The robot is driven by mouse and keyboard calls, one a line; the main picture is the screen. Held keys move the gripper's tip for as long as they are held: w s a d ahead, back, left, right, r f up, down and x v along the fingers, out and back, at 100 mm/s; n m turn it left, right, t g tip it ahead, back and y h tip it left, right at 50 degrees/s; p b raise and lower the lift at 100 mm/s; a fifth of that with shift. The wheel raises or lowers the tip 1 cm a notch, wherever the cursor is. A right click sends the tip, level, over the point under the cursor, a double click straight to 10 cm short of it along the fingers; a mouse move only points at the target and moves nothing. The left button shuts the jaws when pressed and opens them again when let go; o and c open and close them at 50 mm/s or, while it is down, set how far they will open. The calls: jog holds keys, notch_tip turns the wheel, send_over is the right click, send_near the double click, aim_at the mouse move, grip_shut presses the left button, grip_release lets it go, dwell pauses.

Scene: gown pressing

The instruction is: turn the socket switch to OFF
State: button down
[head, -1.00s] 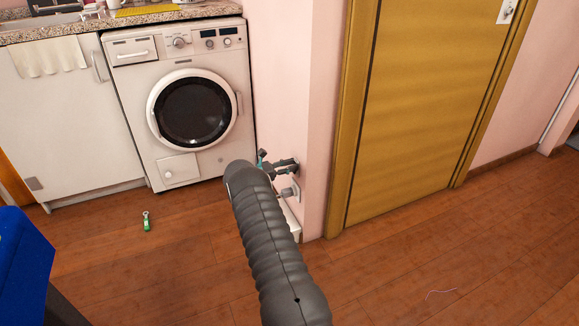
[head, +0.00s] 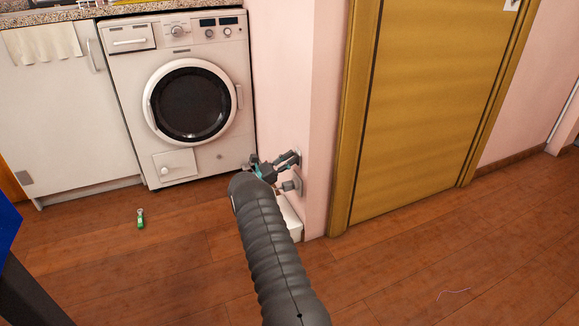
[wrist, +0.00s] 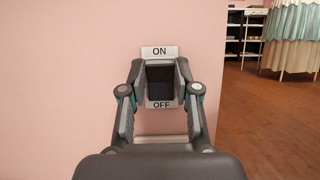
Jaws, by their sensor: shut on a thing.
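The socket switch (wrist: 160,84) is a dark rocker on the pink wall, with a pale ON label (wrist: 159,52) above it and an OFF label (wrist: 160,104) below it. My gripper (wrist: 160,75) faces it in the wrist view, with one finger on each side of the switch, shut on it. In the head view my gripper (head: 291,158) is at the pink wall beside the door frame, and my own arm and the fingers largely hide the switch. I cannot tell which way the rocker is tipped.
A washing machine (head: 188,100) stands left of the wall corner. A yellow-brown door (head: 430,110) is to the right. A small green object (head: 140,219) lies on the wooden floor. A blue object (head: 8,228) is at the left edge. The floor at right is mostly clear.

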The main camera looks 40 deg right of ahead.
jog(key=shift+d, duration=0.1)
jog(key=c, duration=0.8)
grip_release()
jog(key=shift+c, duration=0.2)
jog(key=shift+a, duration=0.2)
jog(key=v, duration=1.1)
jog(key=shift+a+f, duration=0.25)
jog(key=shift+a, duration=0.05)
jog(key=shift+w+r, duration=0.1)
jog(key=shift+w, duration=0.05)
